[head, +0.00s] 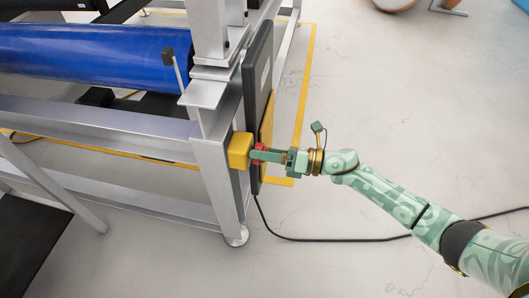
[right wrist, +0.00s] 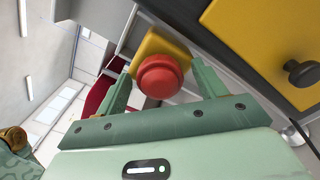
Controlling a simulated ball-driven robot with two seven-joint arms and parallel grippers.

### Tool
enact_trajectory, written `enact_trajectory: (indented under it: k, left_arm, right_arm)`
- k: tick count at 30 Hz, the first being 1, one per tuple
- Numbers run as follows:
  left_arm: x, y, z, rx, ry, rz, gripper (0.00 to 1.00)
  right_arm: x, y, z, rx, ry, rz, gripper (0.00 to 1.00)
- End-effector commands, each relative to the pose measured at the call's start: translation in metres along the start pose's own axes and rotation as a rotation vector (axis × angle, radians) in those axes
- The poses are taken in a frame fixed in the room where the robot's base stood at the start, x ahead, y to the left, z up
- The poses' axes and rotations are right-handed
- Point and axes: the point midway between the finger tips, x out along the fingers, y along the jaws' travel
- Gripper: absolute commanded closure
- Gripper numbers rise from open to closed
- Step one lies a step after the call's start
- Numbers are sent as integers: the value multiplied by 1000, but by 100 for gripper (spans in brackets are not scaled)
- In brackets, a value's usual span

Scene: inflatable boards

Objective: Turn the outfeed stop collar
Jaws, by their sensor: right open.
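The stop button has a red round cap on a yellow box (head: 238,151), fixed to the grey machine frame's corner post. In the right wrist view the red cap (right wrist: 161,75) sits between the two green fingers, with the yellow housing (right wrist: 160,44) behind it. My right gripper (head: 261,154) is open, its fingers on either side of the red cap; I cannot tell whether they touch it. In the head view the fingers hide most of the cap (head: 261,146). My left gripper is not in view.
A blue roller (head: 90,55) lies across the metal frame (head: 215,180). A dark upright panel (head: 257,85) stands right beside the button box. A black cable (head: 330,239) runs over the floor. The floor at the right is mostly free.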

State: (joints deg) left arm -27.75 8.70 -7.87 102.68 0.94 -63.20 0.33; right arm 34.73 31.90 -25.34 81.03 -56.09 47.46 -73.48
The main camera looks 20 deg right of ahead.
Motion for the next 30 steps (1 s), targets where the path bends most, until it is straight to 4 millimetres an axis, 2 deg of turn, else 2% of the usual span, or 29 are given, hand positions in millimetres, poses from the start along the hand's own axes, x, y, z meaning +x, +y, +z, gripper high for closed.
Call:
enact_trajectory:
  k: [7,12,23,30]
  left_arm:
    - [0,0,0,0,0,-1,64]
    - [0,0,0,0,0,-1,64]
    - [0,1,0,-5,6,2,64]
    - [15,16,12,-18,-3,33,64]
  right_arm:
    - [1,0,0,0,0,0,30]
    - [0,0,0,0,0,-1,75]
    - [0,0,0,47,0,-1,75]
    - [0,0,1,189,0,-2,75]
